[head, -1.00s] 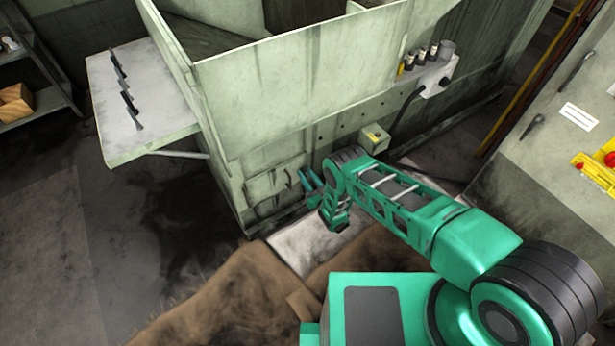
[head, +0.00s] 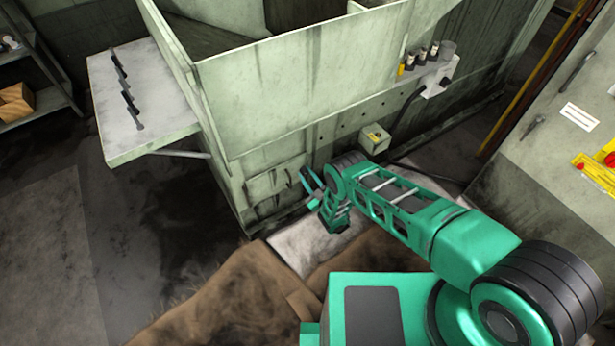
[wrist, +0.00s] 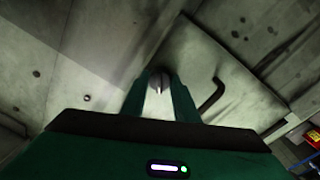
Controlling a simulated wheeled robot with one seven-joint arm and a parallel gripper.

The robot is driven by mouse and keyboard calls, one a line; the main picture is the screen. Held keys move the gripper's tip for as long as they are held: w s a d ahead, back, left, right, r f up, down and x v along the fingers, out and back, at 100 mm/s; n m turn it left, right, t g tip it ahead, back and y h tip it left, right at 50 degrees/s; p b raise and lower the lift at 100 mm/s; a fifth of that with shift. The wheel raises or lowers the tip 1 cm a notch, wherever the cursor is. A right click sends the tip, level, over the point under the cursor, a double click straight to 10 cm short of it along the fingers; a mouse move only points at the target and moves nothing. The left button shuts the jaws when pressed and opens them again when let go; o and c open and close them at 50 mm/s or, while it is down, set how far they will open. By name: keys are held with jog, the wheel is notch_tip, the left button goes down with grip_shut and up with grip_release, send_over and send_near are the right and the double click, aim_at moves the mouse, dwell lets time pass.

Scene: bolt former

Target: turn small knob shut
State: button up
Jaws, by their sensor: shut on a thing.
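The small knob (wrist: 159,81) is a round grey metal piece with a bright vertical line, low on the pale green machine panel. In the wrist view it sits between the two green fingertips of my gripper (wrist: 160,92), which are shut on it. In the head view my gripper (head: 310,182) is at the lower front of the machine, and the knob cannot be made out there.
A dark bent handle (wrist: 212,93) sits on a panel door just right of my fingers. A small yellowish box (head: 375,138) is mounted right of my gripper. A shelf with dark levers (head: 128,97) juts out at left. Brown matting (head: 235,295) lies below.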

jog(key=n, duration=0.5)
jog(key=n+y, duration=0.1)
jog(key=n, duration=0.5)
jog(key=shift+a+f, duration=0.1)
jog(key=shift+f, duration=0.1)
jog(key=shift+s+n, duration=0.1)
jog(key=shift+n, duration=0.3)
jog(key=o, duration=1.1)
jog(key=shift+c, duration=0.2)
jog(key=v, duration=1)
jog(key=shift+s+d, duration=0.2)
jog(key=shift+d, duration=0.15)
